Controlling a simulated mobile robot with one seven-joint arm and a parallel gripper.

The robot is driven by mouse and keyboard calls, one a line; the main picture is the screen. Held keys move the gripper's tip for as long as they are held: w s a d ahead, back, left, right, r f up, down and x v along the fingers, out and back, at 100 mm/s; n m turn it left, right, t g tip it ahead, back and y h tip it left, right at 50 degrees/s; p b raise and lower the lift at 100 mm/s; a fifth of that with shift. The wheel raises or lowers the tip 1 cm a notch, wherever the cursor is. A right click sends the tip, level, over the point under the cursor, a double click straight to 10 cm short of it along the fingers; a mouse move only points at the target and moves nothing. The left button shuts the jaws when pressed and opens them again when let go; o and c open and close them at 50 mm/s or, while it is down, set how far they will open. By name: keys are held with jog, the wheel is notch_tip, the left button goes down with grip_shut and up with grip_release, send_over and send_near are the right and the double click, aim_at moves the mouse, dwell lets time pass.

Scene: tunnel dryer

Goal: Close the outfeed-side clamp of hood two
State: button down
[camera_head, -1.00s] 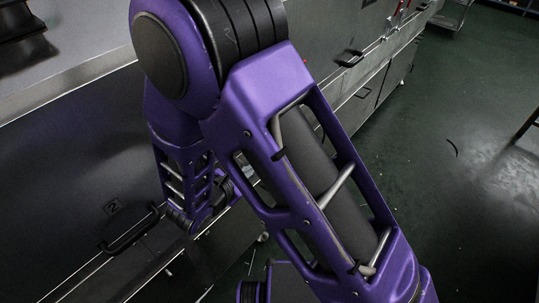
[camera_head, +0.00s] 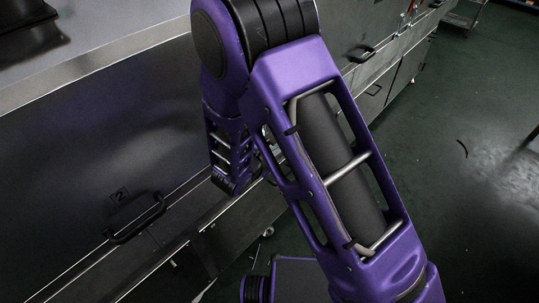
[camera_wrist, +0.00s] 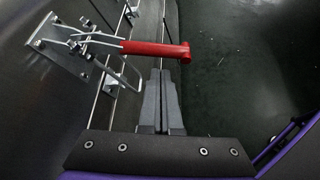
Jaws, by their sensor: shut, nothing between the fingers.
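The clamp (camera_wrist: 88,42) shows in the wrist view at upper left, bolted on a metal plate (camera_wrist: 55,47). Its red handle (camera_wrist: 155,48) sticks out to the right, away from the dark panel. My gripper (camera_wrist: 161,72) is shut and empty, its fingertips just below the red handle in the picture; I cannot tell whether they touch it. In the head view, hood two bears a "2" label (camera_head: 119,195) and a black pull handle (camera_head: 136,221). My arm hides the clamp and my gripper there.
A metal ledge (camera_head: 95,85) runs along the hood's top. Farther along the line are another pull handle (camera_head: 362,54) and red clamp parts (camera_head: 408,14). Open green floor (camera_head: 450,140) lies to the right.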

jog(key=shift+d+r, duration=0.35)
jog(key=shift+r, duration=0.25)
jog(key=shift+r, duration=0.1)
jog(key=shift+s+r+p, duration=0.1)
jog(key=shift+r+p, duration=0.1)
jog(key=shift+p, duration=0.4)
jog(key=shift+s+d+r+n+h+p, duration=0.15)
jog(key=shift+r+n+h+p, duration=0.2)
jog(key=shift+p, duration=0.2)
jog(key=w+a+r+n+g+h+p, duration=0.1)
jog(key=w+a+r+n+p, duration=0.1)
jog(key=r+p, duration=0.4)
jog(key=shift+w+a+r+g+p, duration=0.4)
jog(key=shift+a+r, duration=0.25)
jog(key=shift+r, duration=2.15)
jog(key=shift+h, duration=0.25)
